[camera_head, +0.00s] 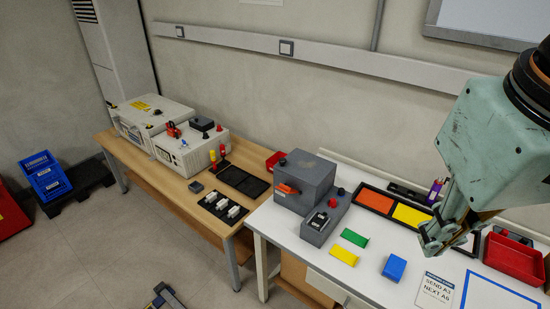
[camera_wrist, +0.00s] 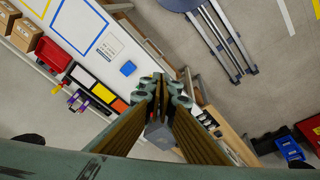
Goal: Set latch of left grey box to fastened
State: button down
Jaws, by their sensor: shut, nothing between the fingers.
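My gripper (camera_head: 440,240) is shut and empty, above the table's right part, well right of both boxes. In the wrist view my gripper (camera_wrist: 163,92) partly covers a grey box (camera_wrist: 160,134), and the latch is hidden there.
Yellow (camera_head: 344,256), green (camera_head: 354,238) and blue (camera_head: 394,267) blocks lie on the white table. A black tray with orange and yellow panels (camera_head: 411,216) and a red bin (camera_head: 514,258) are behind. A wooden table (camera_head: 160,180) with white equipment stands left.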

jog(key=shift+w+d+f+n+g+h+b, duration=0.25)
jog(key=shift+w+d+f+n+g+h, duration=1.35)
jog(key=shift+w, duration=1.8)
jog(key=shift+w+d+f+n+g+h+b, duration=0.25)
jog(key=shift+w+d+f+n+g+h, duration=0.6)
jog(key=shift+w+f+n+h, duration=1.5)
jog(key=w+a+f+n+t+h, duration=0.25)
jog(key=w+a+f, duration=0.2)
jog(key=w, duration=0.45)
jog(key=w+a+f+n+t+h, duration=0.1)
jog(key=w+a+f+n+h, duration=0.3)
jog(key=w, duration=0.4)
jog(key=w+a+f+n+t+y, duration=0.1)
jog(key=w+a+f+n+t, duration=0.2)
jog(key=a+f, duration=0.6)
jog(key=w+a+f+n+t+y+b, duration=0.1)
jog(key=w+a+f+n+t, duration=0.2)
jog(key=a+f+n+t, duration=0.3)
jog(key=w+a+f+n+t+y, duration=0.1)
jog(key=w+a+f+n+t, duration=0.2)
jog(key=a+f, duration=0.8)
jog(key=a+n+t, duration=0.1)
jog(key=t, duration=0.1)
jog(key=shift+f+n+t, duration=0.3)
